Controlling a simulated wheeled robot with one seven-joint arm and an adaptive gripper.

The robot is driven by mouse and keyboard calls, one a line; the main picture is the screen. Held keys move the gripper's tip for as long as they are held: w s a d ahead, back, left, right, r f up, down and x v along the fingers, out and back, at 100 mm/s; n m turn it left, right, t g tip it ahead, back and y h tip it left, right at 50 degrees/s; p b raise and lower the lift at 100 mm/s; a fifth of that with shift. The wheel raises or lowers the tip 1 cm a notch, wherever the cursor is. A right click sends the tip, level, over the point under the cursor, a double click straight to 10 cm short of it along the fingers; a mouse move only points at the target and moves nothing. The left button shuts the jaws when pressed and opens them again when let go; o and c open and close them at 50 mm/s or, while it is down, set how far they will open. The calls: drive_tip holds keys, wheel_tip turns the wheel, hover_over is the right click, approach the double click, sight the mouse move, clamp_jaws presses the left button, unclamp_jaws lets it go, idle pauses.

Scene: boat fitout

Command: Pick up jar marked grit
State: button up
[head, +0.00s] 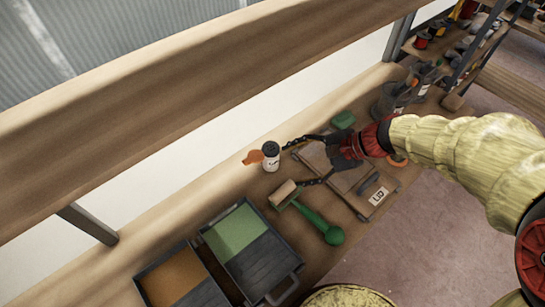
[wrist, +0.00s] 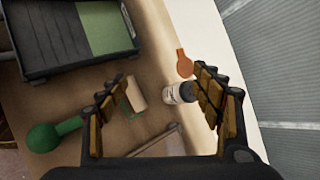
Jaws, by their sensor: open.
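A small white jar with a dark lid and a dark-lettered label (head: 271,158) stands upright on the wooden bench beside an orange patch. The lettering is too small to read. It also shows in the wrist view (wrist: 180,93), close to the inner side of the right finger. My gripper (head: 306,161) is open and empty, its fingers pointing left toward the jar. No contact with the jar is clear.
Black trays (head: 268,262) stand at the lower left. A board marked LID (head: 378,198) and a green block (head: 343,120) lie near my arm. A wooden rail (head: 150,75) runs above the bench.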

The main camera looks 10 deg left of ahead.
drive_tip(key=w+a+f+m+y, duration=0.2)
drive_tip(key=w+a+f+m, duration=0.1)
drive_tip(key=w+f+m, duration=0.25)
drive_tip(key=m+t+y, duration=0.1)
drive_tip(key=m+t, duration=0.3)
drive_tip(key=m, duration=0.2)
approach(278, 157)
drive_tip(key=x, duration=0.5)
drive_tip(key=shift+w+a+f, duration=0.1)
drive_tip(key=shift+w+f, duration=0.05)
drive_tip(key=shift+f, duration=0.05)
drive_tip(key=shift+w+a+f+m+b, duration=0.2)
drive_tip(key=shift+a+m+b, duration=0.05)
drive_tip(key=shift+b, duration=0.1)
drive_tip(key=shift+x, duration=0.85)
drive_tip(key=shift+b+x, duration=1.05)
drive_tip(key=shift+x, duration=1.7)
drive_tip(key=shift+s+r, duration=0.15)
drive_tip(key=shift+r, duration=0.1)
drive_tip(key=shift+c, duration=0.9)
drive_tip(key=c, duration=1)
drive_tip(key=shift+c, duration=0.4)
